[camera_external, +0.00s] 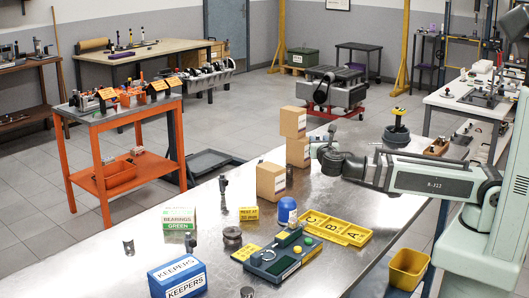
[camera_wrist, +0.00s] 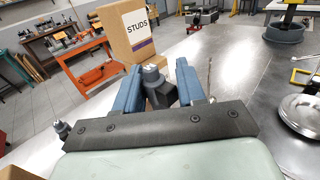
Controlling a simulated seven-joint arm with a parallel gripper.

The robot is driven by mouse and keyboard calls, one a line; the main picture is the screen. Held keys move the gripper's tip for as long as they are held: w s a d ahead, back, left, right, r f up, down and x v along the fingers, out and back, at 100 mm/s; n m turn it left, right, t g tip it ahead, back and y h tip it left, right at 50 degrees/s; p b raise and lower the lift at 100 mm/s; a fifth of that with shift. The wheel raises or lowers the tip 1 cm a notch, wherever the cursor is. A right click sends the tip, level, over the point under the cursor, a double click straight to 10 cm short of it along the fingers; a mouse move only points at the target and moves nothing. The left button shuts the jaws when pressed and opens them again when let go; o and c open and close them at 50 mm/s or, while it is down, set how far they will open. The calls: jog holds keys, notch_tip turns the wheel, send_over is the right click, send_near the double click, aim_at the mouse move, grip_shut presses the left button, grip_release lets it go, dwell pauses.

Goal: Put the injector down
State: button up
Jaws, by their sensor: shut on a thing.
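The injector (camera_wrist: 157,92) is a dark grey cylinder with a silver top. In the wrist view it sits between the two blue fingers of my gripper (camera_wrist: 158,68), which is shut on it. Its lower end is hidden behind the gripper body, so I cannot tell whether it touches anything. In the outside view my gripper (camera_external: 322,146) is over the far part of the metal table (camera_external: 350,205), near the cardboard boxes. A similar dark part with a silver tip (camera_wrist: 62,129) stands at the left in the wrist view.
A cardboard box marked STUDS (camera_wrist: 127,32) stands just beyond the fingers. More boxes (camera_external: 271,181) stand left of my gripper. The yellow lettered tray (camera_external: 350,233), blue KEEPERS box (camera_external: 178,277) and green bearings box (camera_external: 179,219) are nearer.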

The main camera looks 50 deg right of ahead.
jog(key=shift+r, duration=0.5)
jog(key=s+a+n+t+y, duration=0.2)
jog(key=s+a+y, duration=0.1)
jog(key=a, duration=1)
notch_tip(320, 180, up, 7)
jog(key=n+g+y, duration=0.2)
jog(key=n+y, duration=1.4)
jog(key=y, duration=0.7)
send_over(175, 268)
jog(key=shift+f, duration=4.65)
